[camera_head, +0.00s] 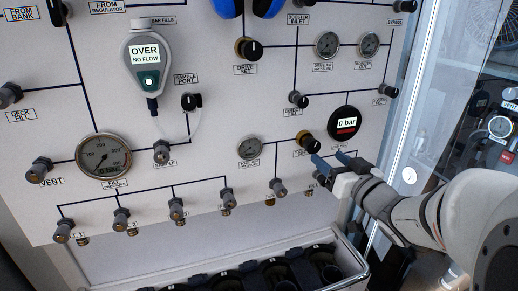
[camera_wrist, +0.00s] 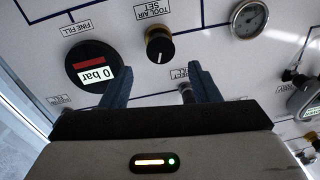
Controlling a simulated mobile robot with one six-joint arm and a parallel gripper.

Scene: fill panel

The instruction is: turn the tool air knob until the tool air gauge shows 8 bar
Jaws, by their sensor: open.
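The tool air knob (camera_head: 310,143), a black cap on a brass base, sits on the panel's lower right. Its "TOOL AIR SET" label and white pointer line show in the wrist view, where the knob (camera_wrist: 160,45) lies just beyond my fingertips. My gripper (camera_head: 330,158) is open, its two blue fingers apart, empty and not around the knob; it also shows in the wrist view (camera_wrist: 160,80). A small dial gauge (camera_head: 250,148) is left of the knob; its label and reading are too small to read. It also shows in the wrist view (camera_wrist: 249,18).
A black digital gauge (camera_head: 346,123) reading 0 bar is close right of the knob; its label seems to read "FINE FILL". Small valves (camera_head: 279,187) line the panel below. A rack of dark cylinders (camera_head: 245,278) stands beneath. A glass door edge (camera_head: 408,100) is at right.

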